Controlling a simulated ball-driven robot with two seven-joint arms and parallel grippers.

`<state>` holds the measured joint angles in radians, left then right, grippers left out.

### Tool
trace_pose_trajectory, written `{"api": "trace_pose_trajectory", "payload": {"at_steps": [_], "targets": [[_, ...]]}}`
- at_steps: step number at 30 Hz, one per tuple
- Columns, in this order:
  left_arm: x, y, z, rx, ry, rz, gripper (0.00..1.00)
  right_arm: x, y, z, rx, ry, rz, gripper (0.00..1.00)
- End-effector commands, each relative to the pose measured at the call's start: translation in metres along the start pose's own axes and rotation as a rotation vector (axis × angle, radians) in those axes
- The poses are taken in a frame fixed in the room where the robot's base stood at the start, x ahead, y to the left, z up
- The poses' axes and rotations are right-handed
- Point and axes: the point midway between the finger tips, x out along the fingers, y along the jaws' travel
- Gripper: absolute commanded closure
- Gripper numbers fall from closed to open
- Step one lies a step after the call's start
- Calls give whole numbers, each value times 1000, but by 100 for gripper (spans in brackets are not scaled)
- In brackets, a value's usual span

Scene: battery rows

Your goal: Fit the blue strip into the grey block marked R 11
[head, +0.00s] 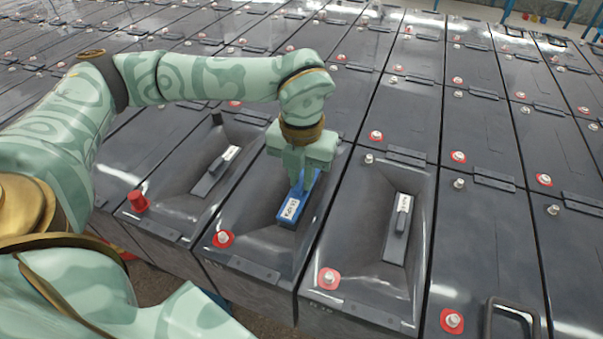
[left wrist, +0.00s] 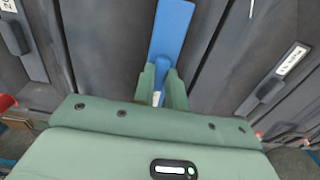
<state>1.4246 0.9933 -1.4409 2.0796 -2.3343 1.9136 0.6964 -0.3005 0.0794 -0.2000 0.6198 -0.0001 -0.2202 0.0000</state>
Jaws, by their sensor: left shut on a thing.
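The blue strip (head: 301,209), with a white label on it, is held by my left gripper (head: 302,182). In the left wrist view the strip (left wrist: 173,30) runs out past the shut fingers (left wrist: 161,88). It is at the hollow in the top of a grey block (head: 248,210), the middle one of three in the front row. I cannot tell whether the strip touches the hollow's floor or hangs just above it. The gripper hides part of the strip and the far part of the hollow. No R 11 mark is legible. My right gripper is not in view.
The neighbouring blocks hold grey strips with white labels, one at the left (head: 215,172) and one at the right (head: 398,228). A red cap (head: 138,201) stands up on the left block. Rows of similar blocks with terminals fill the background, with narrow gaps between them.

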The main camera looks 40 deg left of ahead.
Motion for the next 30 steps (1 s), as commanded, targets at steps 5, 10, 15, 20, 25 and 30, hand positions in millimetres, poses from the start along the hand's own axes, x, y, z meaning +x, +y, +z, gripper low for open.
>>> {"api": "trace_pose_trajectory", "payload": {"at_steps": [5, 10, 15, 20, 25, 30], "targets": [[0, 0, 0, 0, 0, 0, 100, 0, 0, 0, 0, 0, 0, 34], [3, 0, 0, 0, 1, 0, 100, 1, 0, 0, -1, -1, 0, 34], [7, 0, 0, 0, 1, 1, 100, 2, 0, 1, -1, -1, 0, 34], [8, 0, 0, 0, 0, 0, 100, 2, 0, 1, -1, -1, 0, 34], [8, 0, 0, 0, 0, 0, 100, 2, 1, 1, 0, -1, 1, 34], [8, 0, 0, 0, 0, 0, 100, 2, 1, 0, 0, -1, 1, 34]]}}
